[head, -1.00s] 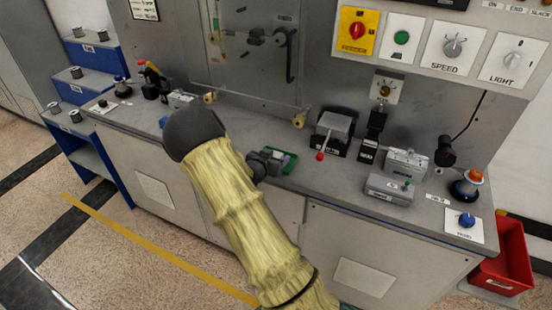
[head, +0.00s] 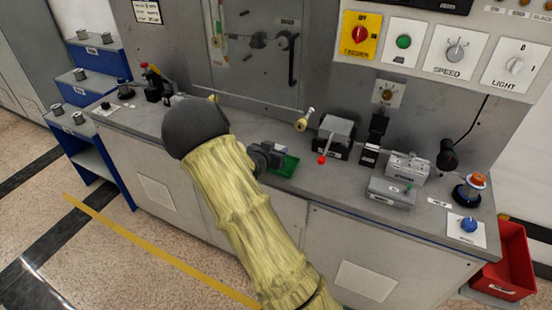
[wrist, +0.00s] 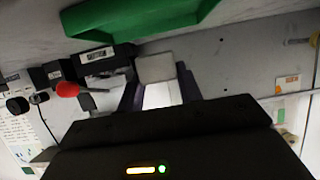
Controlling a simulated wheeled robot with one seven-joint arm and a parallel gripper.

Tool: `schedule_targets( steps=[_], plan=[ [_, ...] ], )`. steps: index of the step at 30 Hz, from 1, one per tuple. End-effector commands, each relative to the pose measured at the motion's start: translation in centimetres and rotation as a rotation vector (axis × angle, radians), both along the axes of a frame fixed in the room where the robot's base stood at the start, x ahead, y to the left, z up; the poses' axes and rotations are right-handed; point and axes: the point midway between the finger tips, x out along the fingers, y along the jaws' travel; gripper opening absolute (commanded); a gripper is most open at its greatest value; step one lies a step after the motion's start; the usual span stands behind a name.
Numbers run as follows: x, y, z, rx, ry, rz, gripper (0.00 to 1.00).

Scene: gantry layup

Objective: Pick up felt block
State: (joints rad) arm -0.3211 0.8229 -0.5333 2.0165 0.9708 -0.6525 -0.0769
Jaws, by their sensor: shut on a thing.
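A pale grey block (wrist: 156,68), which I take to be the felt block, sits between the two dark fingers of my gripper (wrist: 160,88) in the wrist view. The fingers are shut on its sides. A brighter white patch shows below it between the fingers; I cannot tell whether it is part of the block. In the head view my gripper (head: 264,158) is at the left end of the green tray (head: 287,166), near the bench front. The tray's green wall (wrist: 140,18) also shows in the wrist view.
Right of the tray on the grey bench (head: 330,185) stand a black box with a red-knobbed lever (head: 335,138), a grey box (head: 391,191) and an orange-topped knob (head: 470,187). A horizontal rod (head: 255,103) runs behind the gripper. A red bin (head: 510,262) is at right.

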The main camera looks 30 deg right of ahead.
Motion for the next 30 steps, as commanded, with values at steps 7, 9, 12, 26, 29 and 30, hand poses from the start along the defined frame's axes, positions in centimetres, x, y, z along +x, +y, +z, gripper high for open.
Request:
schedule_targets(
  steps=[7,9,12,26,29,30],
  plan=[
    [0.0,0.1,4.7,0.001,-0.003,0.001,0.14],
    [0.0,0.1,5.3,0.001,-0.001,0.001,0.14],
    [0.0,0.0,5.6,0.001,0.001,0.0,0.14],
    [0.0,0.1,5.6,0.0,0.001,0.001,0.14],
    [0.0,0.2,5.6,0.001,0.001,0.002,0.14],
    [0.0,0.2,5.6,0.001,0.0,0.003,0.14]
  ],
)
